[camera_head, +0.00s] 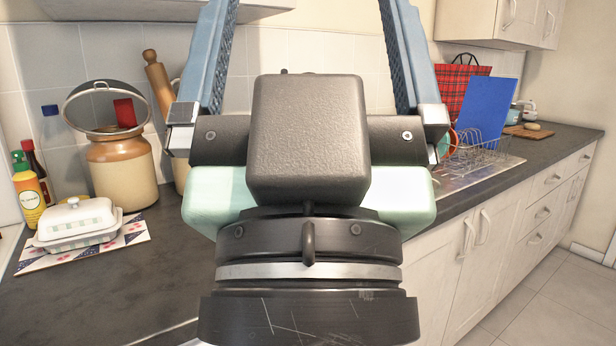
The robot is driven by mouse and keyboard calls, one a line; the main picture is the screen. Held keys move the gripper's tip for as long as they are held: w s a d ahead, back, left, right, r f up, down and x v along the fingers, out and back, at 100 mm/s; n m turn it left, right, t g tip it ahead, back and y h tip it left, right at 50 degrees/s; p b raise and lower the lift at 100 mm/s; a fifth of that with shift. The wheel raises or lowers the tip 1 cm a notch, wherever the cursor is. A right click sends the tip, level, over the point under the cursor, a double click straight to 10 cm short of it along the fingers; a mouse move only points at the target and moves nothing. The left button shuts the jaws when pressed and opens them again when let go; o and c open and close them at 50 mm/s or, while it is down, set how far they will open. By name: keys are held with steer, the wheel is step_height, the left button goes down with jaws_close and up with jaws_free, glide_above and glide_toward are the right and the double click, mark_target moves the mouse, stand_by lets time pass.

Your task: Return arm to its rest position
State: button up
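My gripper (310,50) fills the middle of the head view, close to the camera. Its dark wrist and body are at the bottom and centre. Its two blue fingers rise on the left and right with a wide gap between them, and their tips run out of the top of the frame. Only tiled wall shows between the fingers, and no held object is visible there. A pale mint-green piece shows on both sides behind the gripper body; I cannot tell whether it is part of my arm. The rest of the arm is hidden.
The dark counter (130,280) carries a white butter dish (75,220), bottles and an orange-brown jar (120,170) on the left. A wire dish rack (480,150) and a blue board (488,110) are on the right. Open floor (550,300) lies at lower right.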

step_height(320, 180, up, 24)
steer(key=p, duration=2.2)
steer(key=shift+r+p, duration=0.25)
steer(key=shift+p, duration=0.1)
